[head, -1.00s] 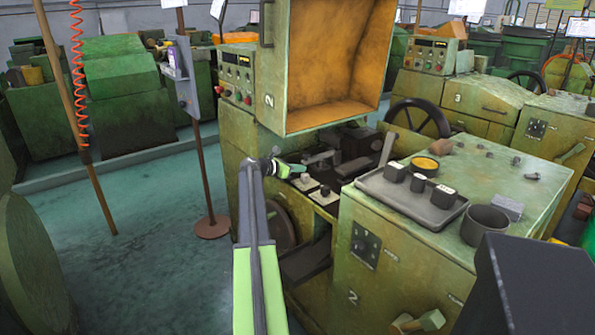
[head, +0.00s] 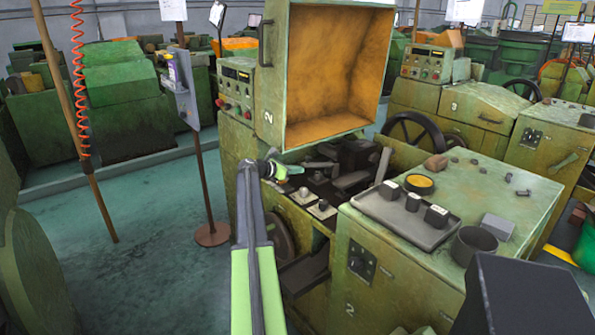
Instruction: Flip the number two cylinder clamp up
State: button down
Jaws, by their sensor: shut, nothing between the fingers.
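The number two machine (head: 395,262) stands in the middle, marked with a 2 on its front and on its raised hood (head: 268,90). Its hood is open and orange inside. The open bay (head: 322,190) below holds dark blocks and small fittings. A pale lever (head: 383,165) stands tilted up at the bay's right side, and a grey bar-like part (head: 350,181) lies lower beside it. I cannot tell which part is the cylinder clamp. My gripper (head: 287,171) is shut and empty at the bay's left edge, left of these parts. My arm partly hides the machine's left side.
A grey tray (head: 385,218) with several dark blocks, a dark cup (head: 473,245) and a yellow-topped round tin (head: 420,184) sit on the machine's top. A post (head: 203,185) with a panel stands left. Green floor (head: 130,270) is clear there.

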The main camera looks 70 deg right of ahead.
jog(key=w+a+r+p, duration=0.3)
jog(key=a+r+p, duration=0.2)
jog(key=a, duration=0.1)
jog(key=shift+w+r, duration=0.25)
jog(key=shift+w, duration=0.15)
notch_tip(320, 180, down, 10)
jog(key=w+a+g+h+b, duration=0.1)
jog(key=a+h+b, duration=0.1)
jog(key=b, duration=1.4)
jog(key=shift+w+a+g+h+b, duration=0.25)
jog(key=shift+w+g+h+b, duration=0.05)
jog(key=shift+w+b, duration=0.1)
jog(key=shift+s, duration=0.1)
